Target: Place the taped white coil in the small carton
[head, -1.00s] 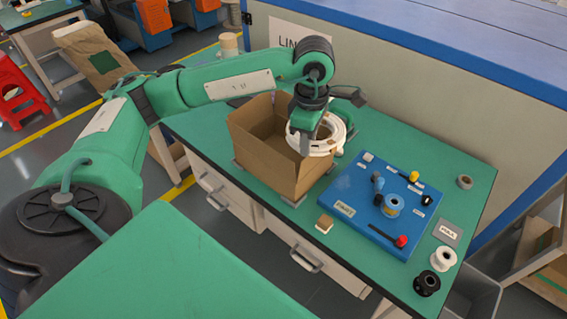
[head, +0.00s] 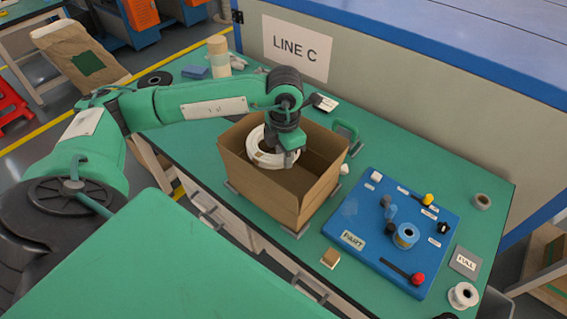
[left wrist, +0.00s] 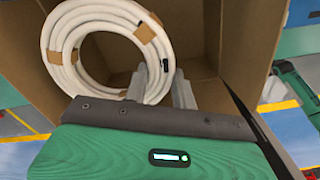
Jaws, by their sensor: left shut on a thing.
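The white coil (head: 262,150) with brown tape bands is held by my left gripper (head: 286,155) at the open top of the carton, towards its left side. In the left wrist view the coil (left wrist: 62,48) shows brown tape on several places, and the grey fingers of the left gripper (left wrist: 160,85) are shut on its rim. The small brown carton (head: 270,192) stands open on the green table. Its inside walls (left wrist: 195,30) surround the coil in the left wrist view. Whether the coil touches the carton floor is hard to tell. My right gripper is not in view.
A blue board (head: 360,240) with spools and coloured knobs lies right of the carton. A green tape dispenser-like item (head: 347,132) stands behind the carton. A small tan block (head: 330,258) lies in front. A white spool (head: 463,295) is at the right edge.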

